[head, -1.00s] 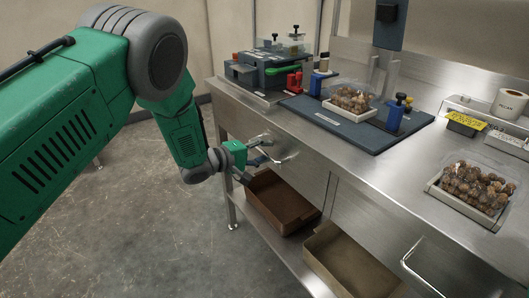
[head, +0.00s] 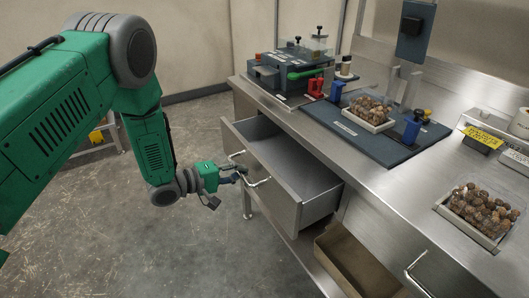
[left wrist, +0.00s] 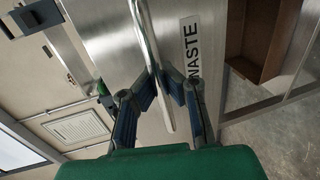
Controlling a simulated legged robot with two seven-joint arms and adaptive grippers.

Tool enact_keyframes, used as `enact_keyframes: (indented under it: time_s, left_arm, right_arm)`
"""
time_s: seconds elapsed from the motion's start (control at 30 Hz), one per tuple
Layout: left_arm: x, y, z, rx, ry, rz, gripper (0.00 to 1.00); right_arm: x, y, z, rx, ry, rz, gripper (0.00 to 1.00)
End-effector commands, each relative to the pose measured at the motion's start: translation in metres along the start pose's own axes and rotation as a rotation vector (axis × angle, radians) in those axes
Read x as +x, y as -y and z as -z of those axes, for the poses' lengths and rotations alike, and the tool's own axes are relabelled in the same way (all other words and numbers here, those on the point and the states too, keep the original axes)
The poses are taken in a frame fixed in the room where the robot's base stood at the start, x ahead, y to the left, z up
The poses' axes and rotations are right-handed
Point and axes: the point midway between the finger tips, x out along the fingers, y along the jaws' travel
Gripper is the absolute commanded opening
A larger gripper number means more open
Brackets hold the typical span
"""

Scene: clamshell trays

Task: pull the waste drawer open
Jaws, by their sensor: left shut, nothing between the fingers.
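The waste drawer (head: 282,207) is a steel drawer under the left part of the bench. It stands pulled well out, and its empty grey inside shows. Its front bears a curved metal handle (head: 263,182) and, in the left wrist view, a WASTE label (left wrist: 191,48). My left gripper (head: 241,172) is at the handle in front of the drawer. In the left wrist view my left gripper (left wrist: 166,75) has its fingers shut, with the handle bar (left wrist: 150,40) running at the fingertips. Nothing is gripped between them. My right gripper is not in view.
On the bench stand a dark sealing machine (head: 290,72), a clamshell tray of brown items (head: 368,124) on a blue-grey board, and another filled tray (head: 470,240). A khaki bin (head: 345,270) sits on the lower shelf.

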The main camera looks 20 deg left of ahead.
Motion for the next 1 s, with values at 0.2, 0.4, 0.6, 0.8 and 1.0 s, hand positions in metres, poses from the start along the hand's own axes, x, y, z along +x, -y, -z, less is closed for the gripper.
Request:
enact_keyframes:
  time_s: [0.2, 0.4, 0.6, 0.8, 1.0]
  left_arm:
    - [-0.016, 0.002, 0.005, 0.007, -0.012, -0.001, 0.31]
    - [-0.015, 0.002, 0.002, 0.007, -0.008, -0.002, 0.31]
    - [-0.015, 0.001, 0.001, 0.007, -0.006, -0.001, 0.31]
    - [-0.038, 0.002, 0.003, 0.002, -0.009, -0.002, 0.31]
    - [-0.082, 0.003, 0.004, 0.002, -0.012, -0.002, 0.31]
  right_arm:
    - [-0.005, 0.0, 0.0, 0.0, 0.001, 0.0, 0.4]
    - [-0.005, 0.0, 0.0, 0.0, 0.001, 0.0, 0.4]
    - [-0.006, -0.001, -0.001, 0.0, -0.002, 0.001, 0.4]
    - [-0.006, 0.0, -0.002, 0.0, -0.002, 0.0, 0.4]
    - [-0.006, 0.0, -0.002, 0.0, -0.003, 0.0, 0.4]
